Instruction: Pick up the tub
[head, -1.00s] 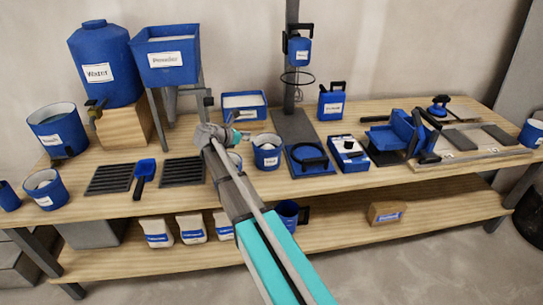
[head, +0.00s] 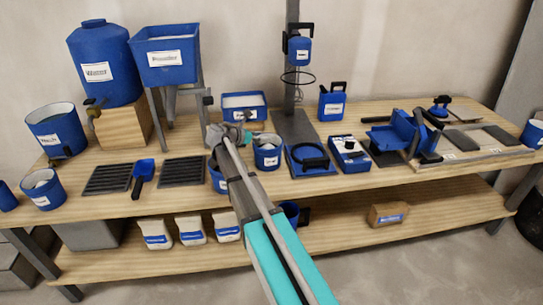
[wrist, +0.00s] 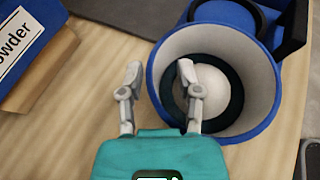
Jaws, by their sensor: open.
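The blue tub (head: 267,158) with a white label stands on the bench top, right beside my gripper (head: 244,130) in the head view. In the wrist view a blue-rimmed tub (wrist: 262,105) with a pale inside and a dark ring around a white round area fills the right side. My gripper (wrist: 158,85) is open there. Its right finger overlaps the tub's opening and its left finger is outside the left wall. Whether the fingers are below the rim, or touch the wall, I cannot tell.
Another blue container (head: 218,182) is partly hidden behind my arm. A blue tray (head: 243,101) stands behind the gripper. A blue base with a black ring (head: 310,160) is right of the tub. In the wrist view a box labelled "Powder" (wrist: 22,45) is at left.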

